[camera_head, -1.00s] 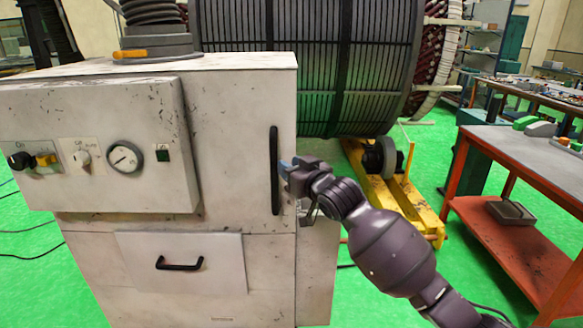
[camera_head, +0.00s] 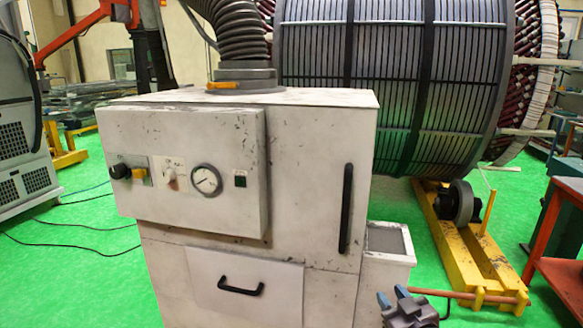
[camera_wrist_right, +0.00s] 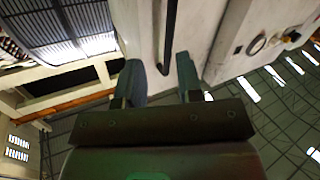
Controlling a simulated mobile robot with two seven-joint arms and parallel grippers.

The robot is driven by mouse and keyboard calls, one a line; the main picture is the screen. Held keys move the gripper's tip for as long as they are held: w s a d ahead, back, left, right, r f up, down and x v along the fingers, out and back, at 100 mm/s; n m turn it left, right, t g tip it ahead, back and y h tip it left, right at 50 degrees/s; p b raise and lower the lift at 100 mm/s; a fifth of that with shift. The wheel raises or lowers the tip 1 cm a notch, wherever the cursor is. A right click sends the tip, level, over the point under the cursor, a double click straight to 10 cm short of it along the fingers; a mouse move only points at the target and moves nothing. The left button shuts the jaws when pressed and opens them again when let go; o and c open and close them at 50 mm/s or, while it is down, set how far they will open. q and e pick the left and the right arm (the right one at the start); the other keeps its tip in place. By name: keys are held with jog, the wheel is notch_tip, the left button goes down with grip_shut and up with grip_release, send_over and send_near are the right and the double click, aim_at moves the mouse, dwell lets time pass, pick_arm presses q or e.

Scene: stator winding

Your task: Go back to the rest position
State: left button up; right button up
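My right gripper (camera_head: 402,300) shows at the bottom of the head view, low and to the right of the white machine cabinet (camera_head: 320,150). In the right wrist view its two fingers (camera_wrist_right: 160,80) stand apart with nothing between them, so it is open. The cabinet's black vertical handle (camera_head: 346,208) is on its right side panel, above and left of the gripper and apart from it. The handle also shows in the wrist view (camera_wrist_right: 170,30), beyond the fingertips. My left gripper is in neither view.
The cabinet front carries a gauge (camera_head: 206,180), knobs and a drawer handle (camera_head: 241,290). A large stator (camera_head: 400,90) stands behind on a yellow stand (camera_head: 470,260). An orange-red table (camera_head: 560,270) is at the right. Green floor (camera_head: 80,240) is open at the left, with cables on it.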

jog(key=s+d+f+m+g+h, duration=0.2)
jog(key=s+d+f, duration=0.1)
jog(key=s+f, duration=0.7)
jog(key=s+d+f+m+g+h, duration=0.1)
jog(key=s+d+f+m+g, duration=0.1)
jog(key=s+f, duration=0.9)
jog(key=s+d+g, duration=0.1)
jog(key=s, duration=0.3)
jog(key=shift+s+h, duration=0.15)
jog(key=shift+h, duration=0.25)
